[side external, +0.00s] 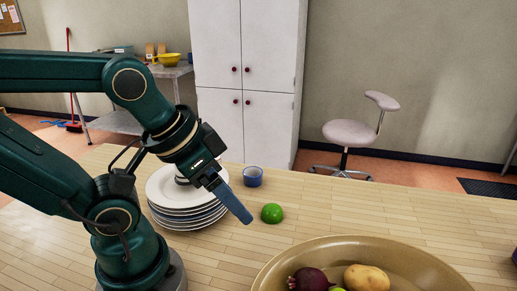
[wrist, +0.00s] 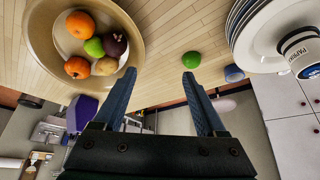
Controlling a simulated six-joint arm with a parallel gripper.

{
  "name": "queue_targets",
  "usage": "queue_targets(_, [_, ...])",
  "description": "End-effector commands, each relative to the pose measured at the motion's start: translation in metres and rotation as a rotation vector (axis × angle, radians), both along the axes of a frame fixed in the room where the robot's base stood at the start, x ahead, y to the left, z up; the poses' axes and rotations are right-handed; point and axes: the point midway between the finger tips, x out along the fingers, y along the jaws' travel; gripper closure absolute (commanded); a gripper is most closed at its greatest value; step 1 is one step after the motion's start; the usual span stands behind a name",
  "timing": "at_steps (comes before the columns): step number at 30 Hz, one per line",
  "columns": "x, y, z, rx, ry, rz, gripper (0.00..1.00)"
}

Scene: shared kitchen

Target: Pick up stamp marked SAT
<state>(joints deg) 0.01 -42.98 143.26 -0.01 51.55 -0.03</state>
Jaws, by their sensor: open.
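I see no stamp marked SAT in either view. My gripper (side external: 247,217) is open and empty above the wooden table, near the green lime. In the wrist view its two blue fingers (wrist: 159,75) stand apart with only bare table and background between them. The lime (side external: 272,213) lies on the table just beyond the fingertips; it also shows in the wrist view (wrist: 191,60). A jar with a label reading like PAPRIKA (wrist: 301,50) stands on the plates. In the side view it is mostly hidden by my gripper.
A stack of white plates (side external: 162,190) stands beside my arm. A small blue cup (side external: 253,177) is behind the lime. A large tan bowl (side external: 272,263) of fruit and vegetables fills the front right. The table right of the lime is clear. White cabinets (side external: 220,45) stand behind.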

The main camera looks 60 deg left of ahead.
Motion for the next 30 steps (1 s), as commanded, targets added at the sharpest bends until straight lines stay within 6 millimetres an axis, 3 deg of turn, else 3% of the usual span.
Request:
queue_targets(10, [0.001,0.000,0.009,0.000,-0.003,-0.001,0.26])
queue_targets(18, [0.002,0.001,0.054,0.009,-0.001,-0.003,0.26])
queue_targets(26, [0.030,0.052,0.056,0.294,0.150,-0.140,0.26])
queue_targets(30, [0.049,0.090,0.059,0.470,0.280,-0.238,0.26])
